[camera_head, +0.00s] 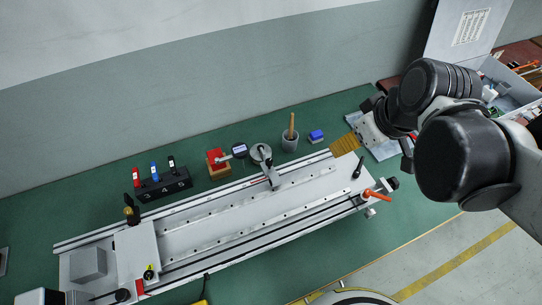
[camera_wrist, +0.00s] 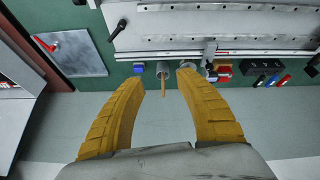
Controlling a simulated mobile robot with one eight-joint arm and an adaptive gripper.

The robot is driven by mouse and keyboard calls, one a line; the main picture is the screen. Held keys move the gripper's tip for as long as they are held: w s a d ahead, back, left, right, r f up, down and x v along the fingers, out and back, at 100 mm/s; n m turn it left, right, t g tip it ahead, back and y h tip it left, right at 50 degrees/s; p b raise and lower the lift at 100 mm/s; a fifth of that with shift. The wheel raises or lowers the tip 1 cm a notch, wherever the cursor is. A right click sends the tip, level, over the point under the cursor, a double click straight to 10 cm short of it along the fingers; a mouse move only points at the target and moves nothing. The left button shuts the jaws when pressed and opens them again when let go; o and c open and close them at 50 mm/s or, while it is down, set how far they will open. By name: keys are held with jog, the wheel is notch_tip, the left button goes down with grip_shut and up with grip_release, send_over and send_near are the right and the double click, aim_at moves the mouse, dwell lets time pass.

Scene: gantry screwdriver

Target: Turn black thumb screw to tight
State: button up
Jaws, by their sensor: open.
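My gripper (camera_head: 345,145) has ribbed yellow fingers and is above the right end of the rail bench, in the head view. In the wrist view my gripper (camera_wrist: 160,76) is open, with nothing between its fingers. Several black knobs are on the bench, and I cannot tell for sure which is the thumb screw. One black knob (camera_head: 149,272) is on the carriage (camera_head: 135,248) at the left end, far from my gripper. A black handle (camera_head: 357,168) is at the right end, near my gripper; it also shows in the wrist view (camera_wrist: 118,28).
The rail bench (camera_head: 210,225) lies on a green table. Behind it are a marker holder (camera_head: 163,188), a red block (camera_head: 216,157), a grey cup (camera_head: 290,142) holding a wooden handle, and a blue block (camera_head: 316,135). An orange handle (camera_head: 376,195) sticks out at the right end.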

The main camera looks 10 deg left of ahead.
aim_at(270, 161)
jog(key=w+a+f+n+g+y+p, duration=0.1)
jog(key=a+f+n+g, duration=0.1)
jog(key=a+n, duration=0.4)
jog(key=w+a+f+n+g+y, duration=0.1)
jog(key=a+f+n+g, duration=0.2)
jog(key=a, duration=0.4)
jog(key=shift+n+t, duration=0.3)
jog(key=shift+t, duration=0.3)
jog(key=b+x, duration=0.1)
jog(key=x, duration=0.2)
jog(key=b+x, duration=0.2)
jog(key=x, duration=0.2)
jog(key=b+x, duration=0.1)
jog(key=x, duration=0.2)
jog(key=shift+s+a+f, duration=0.1)
jog(key=shift+s+f, duration=0.1)
jog(key=shift+s, duration=0.05)
grip_shut()
